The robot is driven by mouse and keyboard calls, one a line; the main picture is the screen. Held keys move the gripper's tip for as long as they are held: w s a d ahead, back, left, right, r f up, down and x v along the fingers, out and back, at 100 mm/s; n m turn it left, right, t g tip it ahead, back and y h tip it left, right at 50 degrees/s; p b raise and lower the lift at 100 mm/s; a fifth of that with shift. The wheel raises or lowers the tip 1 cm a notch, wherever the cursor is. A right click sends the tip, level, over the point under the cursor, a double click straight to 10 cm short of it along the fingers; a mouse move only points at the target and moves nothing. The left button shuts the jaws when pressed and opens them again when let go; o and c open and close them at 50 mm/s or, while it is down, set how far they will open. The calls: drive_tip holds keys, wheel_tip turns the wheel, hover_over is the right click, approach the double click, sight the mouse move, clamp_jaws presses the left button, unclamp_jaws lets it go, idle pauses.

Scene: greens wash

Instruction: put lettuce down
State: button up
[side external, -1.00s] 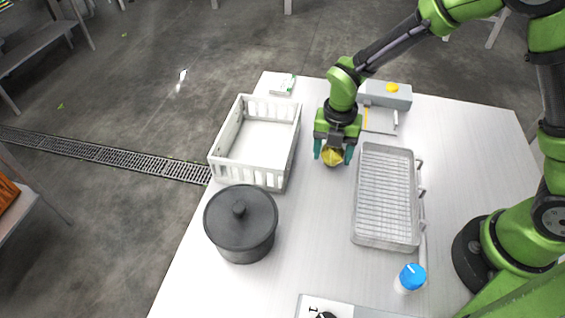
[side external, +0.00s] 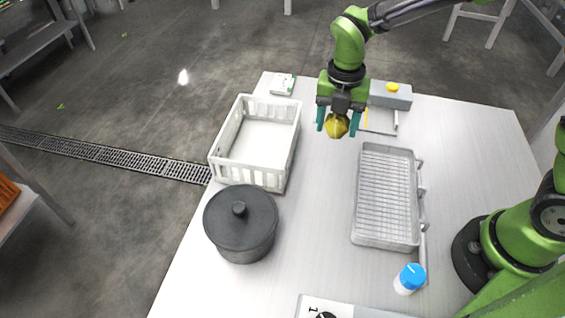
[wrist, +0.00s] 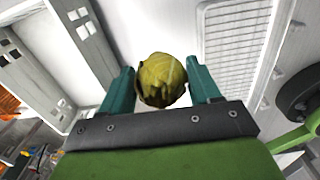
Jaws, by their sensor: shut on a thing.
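The lettuce (side external: 337,126) is a small yellow-green ball. It also shows in the wrist view (wrist: 162,80), between the two teal fingers. My gripper (side external: 337,122) is shut on it and holds it in the air over the white table (side external: 318,200). In the side view it appears between the white crate and the wire-bottomed tray, toward the back. The side of the lettuce toward the palm is partly hidden.
An empty white slatted crate (side external: 262,183) stands left, with a dark lidded pot (side external: 240,225) in front of it. A grey wire tray (side external: 387,243) is at right. A blue-capped bottle (side external: 410,279) stands near the front. A grey box with a yellow button (side external: 392,87) sits at the back.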

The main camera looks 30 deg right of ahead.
drive_tip(key=w+a+r, duration=0.2)
drive_tip(key=w+a, duration=0.3)
drive_tip(key=a, duration=0.2)
hover_over(257, 159)
wheel_tip(257, 159, down, 10)
drive_tip(key=shift+s+r, duration=0.1)
drive_tip(key=shift+r, duration=0.15)
drive_tip(key=shift+f, duration=0.1)
drive_tip(key=o, duration=1.1)
